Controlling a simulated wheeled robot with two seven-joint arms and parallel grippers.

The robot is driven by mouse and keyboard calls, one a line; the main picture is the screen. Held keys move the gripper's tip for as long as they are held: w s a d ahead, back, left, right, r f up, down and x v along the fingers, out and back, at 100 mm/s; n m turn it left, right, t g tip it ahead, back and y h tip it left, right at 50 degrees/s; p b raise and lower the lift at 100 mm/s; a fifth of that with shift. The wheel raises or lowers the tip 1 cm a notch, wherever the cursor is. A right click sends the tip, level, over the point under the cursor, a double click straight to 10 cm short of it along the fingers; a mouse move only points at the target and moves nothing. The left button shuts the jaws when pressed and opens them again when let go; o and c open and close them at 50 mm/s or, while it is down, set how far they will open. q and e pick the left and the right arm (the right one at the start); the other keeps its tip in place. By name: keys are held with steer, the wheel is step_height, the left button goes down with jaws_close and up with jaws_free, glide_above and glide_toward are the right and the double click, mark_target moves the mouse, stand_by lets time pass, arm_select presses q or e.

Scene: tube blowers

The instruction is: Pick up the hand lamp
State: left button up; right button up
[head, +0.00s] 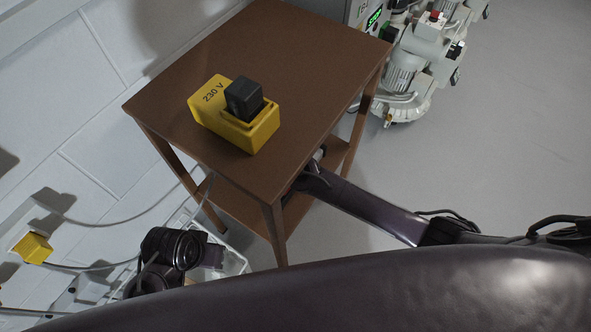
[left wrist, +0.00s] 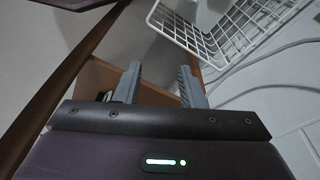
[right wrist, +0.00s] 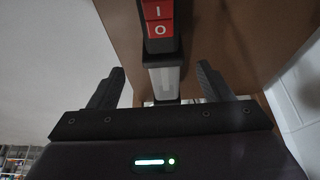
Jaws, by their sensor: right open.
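What looks like the hand lamp shows in the right wrist view: a black body with a red I/O switch and a pale, clear-looking section (right wrist: 165,82). It is in front of a brown wooden surface. My right gripper (right wrist: 160,85) is open, with the pale section between its fingers and gaps on both sides. In the head view my right arm reaches in under the table top, and its gripper is mostly hidden. My left gripper (left wrist: 160,82) is open and empty, with brown wood behind its fingers.
The brown table (head: 185,65) carries a yellow 230 V box (head: 255,135) with a black plug-like block (head: 244,98). A white wire basket (left wrist: 240,30) is beyond my left gripper. Cables and a yellow socket (head: 33,248) are by the wall. White machines (head: 410,60) stand behind right.

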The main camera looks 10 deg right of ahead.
steer(key=x, duration=0.1)
steer(key=b+x, duration=0.1)
steer(key=x, duration=0.3)
steer(key=shift+a+b, duration=0.3)
steer(key=shift+b, duration=0.05)
steer(key=shift+w+d+f, duration=0.15)
steer(key=shift+d+f, duration=0.05)
steer(key=shift+f, duration=0.25)
arm_select(q)
steer(key=shift+w+d+f+t+h, duration=0.25)
steer(key=shift+w+d+t, duration=0.1)
steer(key=shift+d, duration=0.3)
steer(key=shift+w+d+f+t+h, duration=0.2)
steer(key=shift+d+t, duration=0.15)
steer(key=shift+d, duration=0.25)
arm_select(e)
steer(key=c, duration=1.3)
arm_select(q)
steer(key=shift+a, duration=0.1)
arm_select(e)
steer(key=shift+r, duration=0.1)
